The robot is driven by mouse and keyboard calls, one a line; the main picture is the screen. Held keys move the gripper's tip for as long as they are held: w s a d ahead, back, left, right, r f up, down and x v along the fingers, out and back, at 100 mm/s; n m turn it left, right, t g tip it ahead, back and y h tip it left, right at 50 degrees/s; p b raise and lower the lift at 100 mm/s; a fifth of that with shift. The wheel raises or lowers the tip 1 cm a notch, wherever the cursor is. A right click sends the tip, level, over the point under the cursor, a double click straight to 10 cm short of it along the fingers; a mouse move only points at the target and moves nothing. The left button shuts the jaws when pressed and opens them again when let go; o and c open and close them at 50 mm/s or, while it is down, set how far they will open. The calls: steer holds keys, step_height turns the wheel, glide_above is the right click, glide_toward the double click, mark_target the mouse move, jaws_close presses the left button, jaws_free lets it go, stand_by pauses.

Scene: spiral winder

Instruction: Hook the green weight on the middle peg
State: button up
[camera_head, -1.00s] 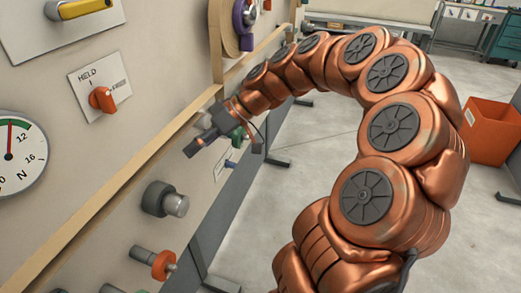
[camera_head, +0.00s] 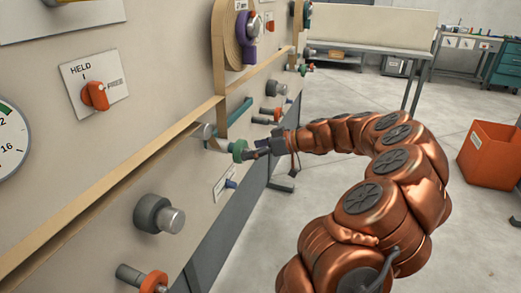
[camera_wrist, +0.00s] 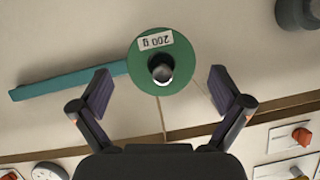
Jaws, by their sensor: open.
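The green weight (camera_wrist: 147,75) is a round disc labelled "200 g", seen upside down in the wrist view. A dark round-ended peg or stem shows at its centre. It also appears in the head view (camera_head: 239,150), at the wall panel below the tan band. My gripper (camera_wrist: 160,78) is open, with one finger on each side of the weight's lower edge and visible gaps to it. In the head view my gripper (camera_head: 256,152) is just right of the weight. I cannot tell which peg is the middle one.
A teal bar (camera_wrist: 70,81) lies left of the weight in the wrist view.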

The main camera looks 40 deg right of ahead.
steer(key=shift+x, duration=2)
